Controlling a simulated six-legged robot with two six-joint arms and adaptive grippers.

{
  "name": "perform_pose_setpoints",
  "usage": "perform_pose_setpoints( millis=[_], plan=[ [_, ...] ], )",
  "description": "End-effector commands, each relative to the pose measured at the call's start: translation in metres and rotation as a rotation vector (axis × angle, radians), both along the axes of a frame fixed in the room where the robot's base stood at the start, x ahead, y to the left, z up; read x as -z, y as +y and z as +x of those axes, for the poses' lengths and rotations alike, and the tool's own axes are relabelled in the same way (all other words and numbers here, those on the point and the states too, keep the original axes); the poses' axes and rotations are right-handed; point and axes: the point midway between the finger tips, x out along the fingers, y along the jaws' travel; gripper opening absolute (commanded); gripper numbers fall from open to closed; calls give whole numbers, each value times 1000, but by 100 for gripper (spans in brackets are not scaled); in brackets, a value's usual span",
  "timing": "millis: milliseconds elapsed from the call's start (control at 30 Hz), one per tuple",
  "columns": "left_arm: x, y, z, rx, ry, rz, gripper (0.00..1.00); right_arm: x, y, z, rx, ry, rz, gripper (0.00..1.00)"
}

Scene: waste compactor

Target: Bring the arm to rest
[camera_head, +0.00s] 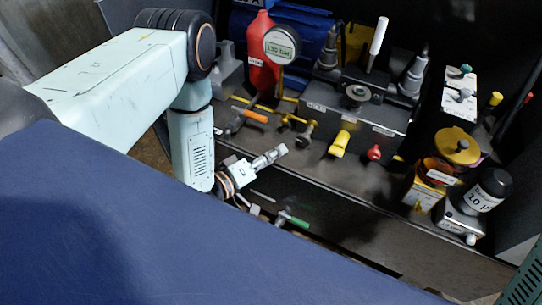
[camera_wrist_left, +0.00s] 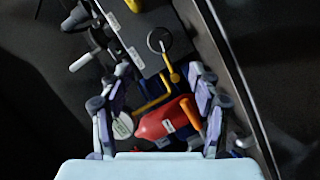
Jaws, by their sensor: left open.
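My left arm (camera_head: 198,150) is pale green. It comes in from the left in the head view, bends at a dark joint and hangs down in front of the bench. My left gripper shows best in the left wrist view (camera_wrist_left: 160,72), with its jointed fingers spread apart at left and right. It is open with nothing gripped. A red bottle (camera_wrist_left: 165,120) shows between the fingers in the picture, but I cannot tell how far beyond them it is. In the head view the gripper's fingers are small and partly hidden. My right gripper is in neither view.
The bench holds the red bottle (camera_head: 260,55), a round gauge (camera_head: 282,44), a grey block (camera_head: 350,105), yellow handles (camera_head: 340,143) and a black-capped container (camera_head: 488,190). A green handle (camera_head: 292,218) is low in front. Dark walls close in the sides.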

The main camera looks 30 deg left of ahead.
Motion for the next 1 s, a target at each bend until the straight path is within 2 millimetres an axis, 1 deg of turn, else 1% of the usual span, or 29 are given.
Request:
perform_pose_setpoints(
  millis=[433,500,567,633,667,700,767,800,867,900,967,1000],
  plan=[
    [0,0,0,2,-3,10,63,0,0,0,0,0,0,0],
    [6,0,-1,14,5,60,63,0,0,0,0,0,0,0],
    [21,3,-7,23,52,153,63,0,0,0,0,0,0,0],
    [48,8,-28,41,161,290,63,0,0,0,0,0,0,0],
    [59,9,-41,57,221,350,63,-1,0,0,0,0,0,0],
    [71,10,-59,85,303,428,63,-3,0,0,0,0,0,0],
    [82,11,-89,137,424,536,63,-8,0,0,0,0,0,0],
    [85,12,-112,181,508,600,63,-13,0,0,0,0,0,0],
    [84,13,-147,257,633,686,63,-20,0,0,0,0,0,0],
    [80,14,-173,312,718,735,63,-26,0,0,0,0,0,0],
    [66,14,-210,398,836,796,63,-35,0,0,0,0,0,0],
    [54,15,-233,452,906,826,63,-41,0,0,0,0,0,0]
  ],
)
